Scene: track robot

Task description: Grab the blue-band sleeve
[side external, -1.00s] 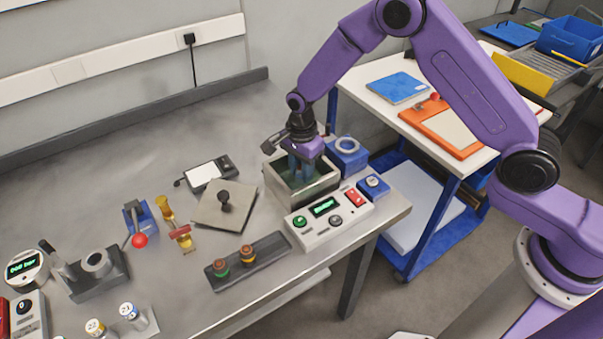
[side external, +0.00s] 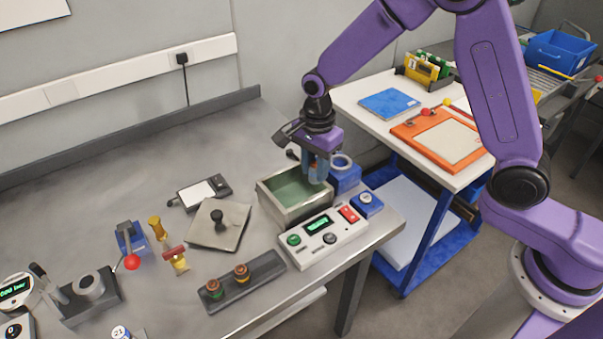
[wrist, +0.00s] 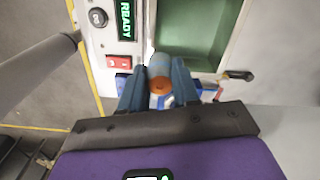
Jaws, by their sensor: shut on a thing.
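My gripper (side external: 318,176) is above the back right rim of the open grey tank (side external: 312,212), which is green inside. In the wrist view my gripper (wrist: 159,88) is shut on a short cylindrical sleeve (wrist: 160,68), blue-grey along its side with an orange-brown end facing the camera. Whether this blue is a band I cannot tell. In the side view the fingers largely hide the sleeve.
A blue block with a pale ring (side external: 343,168) stands close behind and right of the tank. A control box (side external: 323,236) with a lit display and buttons stands in front. A lid plate (side external: 205,235) with a black knob lies left. The bench's back left is clear.

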